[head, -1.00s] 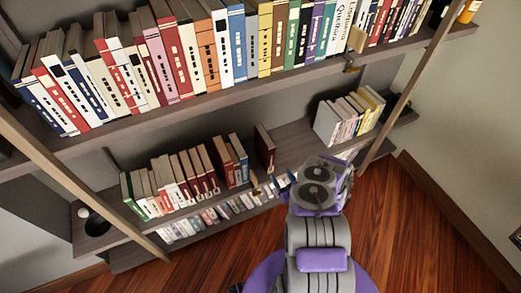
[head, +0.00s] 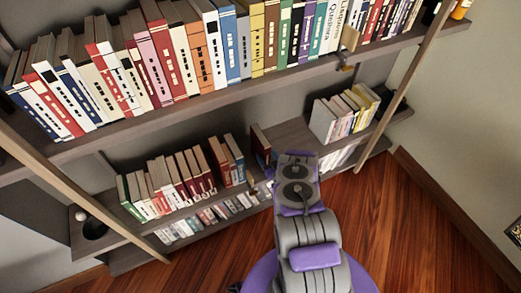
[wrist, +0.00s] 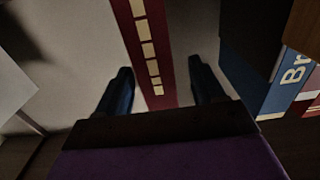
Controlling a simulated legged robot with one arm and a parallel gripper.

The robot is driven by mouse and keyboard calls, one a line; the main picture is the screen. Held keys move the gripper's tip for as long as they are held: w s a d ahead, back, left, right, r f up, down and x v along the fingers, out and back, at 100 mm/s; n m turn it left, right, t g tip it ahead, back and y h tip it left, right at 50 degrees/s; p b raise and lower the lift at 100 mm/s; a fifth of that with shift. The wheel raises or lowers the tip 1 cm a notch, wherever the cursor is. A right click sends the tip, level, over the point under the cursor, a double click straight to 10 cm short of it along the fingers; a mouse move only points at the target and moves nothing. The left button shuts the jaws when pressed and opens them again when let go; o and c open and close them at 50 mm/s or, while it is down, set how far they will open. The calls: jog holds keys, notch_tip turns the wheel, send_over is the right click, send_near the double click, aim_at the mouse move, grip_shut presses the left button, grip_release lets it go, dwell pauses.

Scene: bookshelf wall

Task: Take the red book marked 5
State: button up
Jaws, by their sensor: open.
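A dark red book (head: 260,140) stands alone on the lower shelf, right of a row of books. In the wrist view, a red spine with pale square labels (wrist: 149,45) lies between the two dark blue fingers of my gripper (wrist: 161,72). The fingers are open, with gaps on both sides of the book. I cannot read a 5 on it. In the head view my arm hides most of my gripper and the lower part of the book.
A row of books (head: 175,178) stands left of the lone book, and its blue book (wrist: 275,85) is close to the right finger. Pale books (head: 340,112) stand to the right. The upper shelf (head: 200,103) is full of books above.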

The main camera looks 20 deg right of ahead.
jog(key=w+b, duration=0.1)
jog(key=w, duration=0.4)
grip_shut()
dwell(0.6)
jog(key=shift+d, duration=0.1)
